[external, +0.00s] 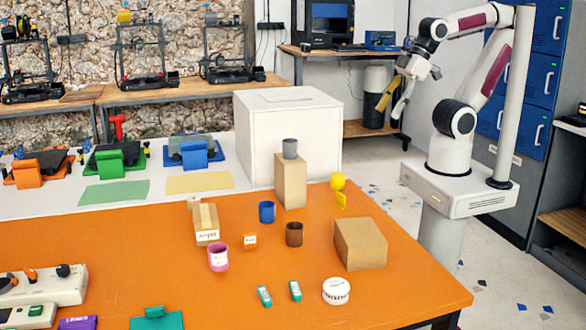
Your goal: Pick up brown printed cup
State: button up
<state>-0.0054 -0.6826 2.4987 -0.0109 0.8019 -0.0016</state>
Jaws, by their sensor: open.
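The brown printed cup (294,234) stands upright on the orange table (235,301), right of a blue cup (267,212) and in front of a tall cardboard box (290,183). My gripper (388,104) is raised in the air at the upper right, beyond the table's right side. It is open and empty, well apart from the brown cup. Nothing visibly hides the cup.
A low cardboard box (360,244) stands right of the brown cup. A grey cup (290,148) sits on the tall box.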

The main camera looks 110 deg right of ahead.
jog(key=w+a+f+n+t, duration=0.1)
jog(key=w+f, duration=0.2)
jog(key=w, duration=0.4)
jog(key=w+a+f+t+y, duration=0.1)
jog(key=w+f, duration=0.2)
jog(key=w, duration=0.5)
jog(key=w+a+f+n+t, duration=0.1)
jog(key=w+a+f+t, duration=0.15)
jog(key=w, duration=0.45)
jog(key=n+t+y, duration=0.2)
jog(key=y, duration=0.2)
send_near(294, 234)
jog(key=d, duration=0.1)
jog(key=w+d, duration=0.1)
jog(key=shift+w+d+r, duration=0.25)
jog(key=shift+d+r, duration=0.15)
jog(key=shift+s+a+f+t, duration=0.25)
jog(key=shift+a+f, duration=0.3)
jog(key=shift+f, duration=0.2)
jog(key=shift+w, duration=0.1)
jog(key=shift+x, duration=1.2)
jog(key=shift+a, duration=0.1)
